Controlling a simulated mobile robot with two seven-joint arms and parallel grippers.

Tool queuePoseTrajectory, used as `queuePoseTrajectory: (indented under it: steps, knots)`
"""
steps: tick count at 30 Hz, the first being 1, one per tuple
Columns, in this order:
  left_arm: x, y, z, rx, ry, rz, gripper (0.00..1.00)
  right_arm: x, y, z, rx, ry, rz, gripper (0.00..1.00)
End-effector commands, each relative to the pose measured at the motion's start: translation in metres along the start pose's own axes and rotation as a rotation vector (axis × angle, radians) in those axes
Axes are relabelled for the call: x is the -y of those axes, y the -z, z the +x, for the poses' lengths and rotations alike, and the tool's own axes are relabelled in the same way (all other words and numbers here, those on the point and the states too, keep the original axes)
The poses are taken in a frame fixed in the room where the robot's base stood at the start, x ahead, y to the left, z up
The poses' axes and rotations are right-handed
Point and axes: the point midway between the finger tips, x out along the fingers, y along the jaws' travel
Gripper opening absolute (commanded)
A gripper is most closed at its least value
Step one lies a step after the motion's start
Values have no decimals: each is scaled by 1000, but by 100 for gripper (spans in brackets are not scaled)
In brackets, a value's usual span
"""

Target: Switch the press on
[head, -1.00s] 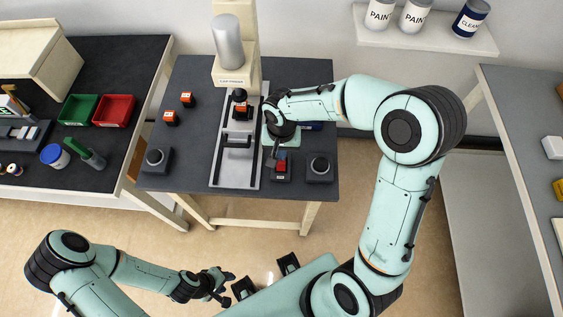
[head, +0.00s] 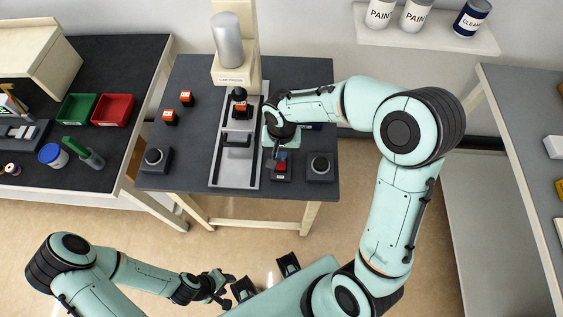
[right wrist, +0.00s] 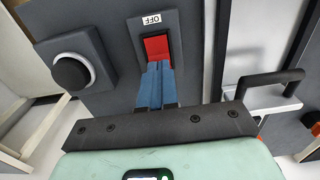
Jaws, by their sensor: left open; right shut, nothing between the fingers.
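The press (head: 230,45) stands at the back of the dark table, with a sliding tray (head: 224,171) in front of it. A switch box with a red rocker (head: 281,168) sits right of the tray. In the right wrist view, the red rocker (right wrist: 157,47) lies below an OFF label (right wrist: 152,19). My right gripper (right wrist: 156,80) is shut and empty; its blue fingertips are at the rocker's label-far edge, seemingly touching it. In the head view, the right hand is just behind the switch. My left gripper (head: 226,284) is open and empty, in front of the table, low in view.
Round black buttons stand left (head: 153,157) and right (head: 319,166) on the table's front part. The right one is close beside the switch. The table's front left is mostly clear.

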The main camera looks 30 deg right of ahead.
Motion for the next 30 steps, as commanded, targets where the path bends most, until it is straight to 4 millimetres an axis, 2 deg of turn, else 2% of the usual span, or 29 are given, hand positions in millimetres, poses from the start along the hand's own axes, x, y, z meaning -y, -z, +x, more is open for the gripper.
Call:
queuePoseTrajectory:
  steps: [21, 30]
  knots:
    - [4, -3, 10, 5, 2, -2, 43, 0, 0, 11, 1, -1, 0, 0]
    - [0, 0, 0, 0, 0, 0, 43, 0, 1, -3, -2, 1, 0, 0]
